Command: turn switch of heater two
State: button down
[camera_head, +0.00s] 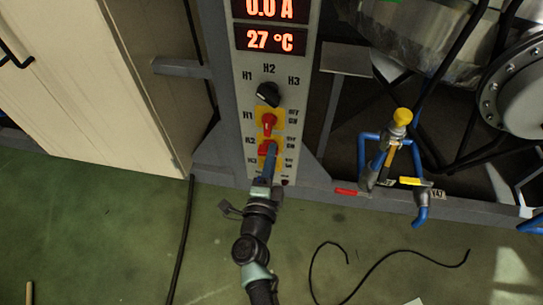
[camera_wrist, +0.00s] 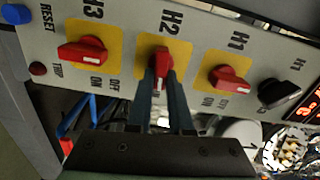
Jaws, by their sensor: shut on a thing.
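The heater two switch, H2 (camera_wrist: 160,58), is a red knob on a yellow plate in the middle of the wrist view. My gripper (camera_wrist: 162,78) is shut on its handle, with one finger on each side. This handle stands up and down in the wrist view, while the H3 switch (camera_wrist: 82,52) and the H1 switch (camera_wrist: 230,79) handles lie across. In the head view my gripper (camera_head: 270,158) is at the H2 switch (camera_head: 264,148), below the H1 switch (camera_head: 268,121), and partly hides the lower panel.
A black selector (camera_head: 268,94) sits above the switches, under red displays (camera_head: 271,40). A blue reset button (camera_wrist: 16,14) and red trip button (camera_wrist: 38,69) are beside H3. Cables lie on the green floor.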

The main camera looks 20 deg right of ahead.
jog(key=shift+f+m, duration=0.15)
jog(key=shift+m, duration=0.45)
jog(key=c, duration=0.8)
grip_release()
jog(key=shift+s, duration=0.1)
jog(key=p+v, duration=0.3)
jog(key=v, duration=1)
